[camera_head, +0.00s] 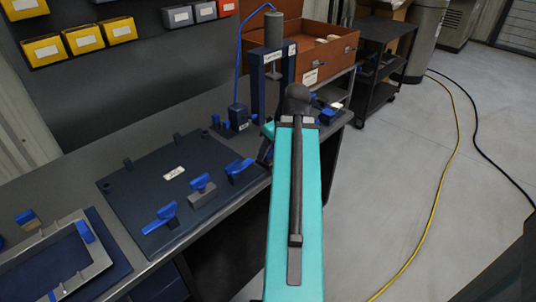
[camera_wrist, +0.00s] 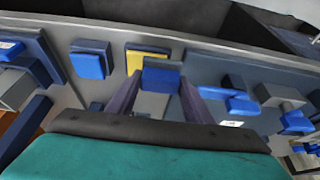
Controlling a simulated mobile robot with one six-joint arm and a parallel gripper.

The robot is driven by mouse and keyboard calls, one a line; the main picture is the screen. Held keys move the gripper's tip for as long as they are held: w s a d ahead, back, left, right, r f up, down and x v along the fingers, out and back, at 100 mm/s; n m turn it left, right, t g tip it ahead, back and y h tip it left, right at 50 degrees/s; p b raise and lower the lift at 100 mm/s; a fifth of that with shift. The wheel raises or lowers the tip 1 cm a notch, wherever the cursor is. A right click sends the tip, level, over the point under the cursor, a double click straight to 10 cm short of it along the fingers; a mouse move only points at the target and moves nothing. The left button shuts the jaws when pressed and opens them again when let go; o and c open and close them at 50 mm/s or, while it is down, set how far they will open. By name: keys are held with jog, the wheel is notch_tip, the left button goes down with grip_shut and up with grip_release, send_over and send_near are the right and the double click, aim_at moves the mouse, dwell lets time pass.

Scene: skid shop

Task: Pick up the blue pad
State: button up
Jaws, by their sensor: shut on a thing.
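In the wrist view my gripper (camera_wrist: 161,80) has its two grey-purple fingers on either side of a small blue pad (camera_wrist: 162,78). The gripper is shut on this pad. A grey piece shows just below the pad between the fingers, and a yellow-edged plate (camera_wrist: 147,54) shows behind it. I cannot tell whether the pad touches the surface. In the head view my teal arm reaches over the bench's right edge and hides the fingers and the held pad.
The bench holds a dark plate (camera_head: 125,185) with several blue-handled clamps (camera_head: 160,218). A grey frame (camera_head: 98,262) lies front left. A press with blue uprights (camera_head: 257,92) and an orange-brown box (camera_head: 312,50) stand at the back. A yellow cable (camera_head: 452,150) crosses the open floor right.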

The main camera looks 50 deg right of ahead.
jog(key=shift+s+a+f+b, duration=0.2)
jog(key=shift+s+b, duration=0.4)
jog(key=shift+b, duration=1)
jog(key=shift+s+a+r+b, duration=0.25)
jog(key=shift+s+b, duration=0.4)
jog(key=shift+b, duration=0.2)
jog(key=shift+s+a+r+b, duration=0.1)
jog(key=shift+s+a+b, duration=0.1)
jog(key=shift+s+b, duration=0.55)
jog(key=shift+w, duration=0.1)
jog(key=o, duration=0.4)
jog(key=c, duration=0.3)
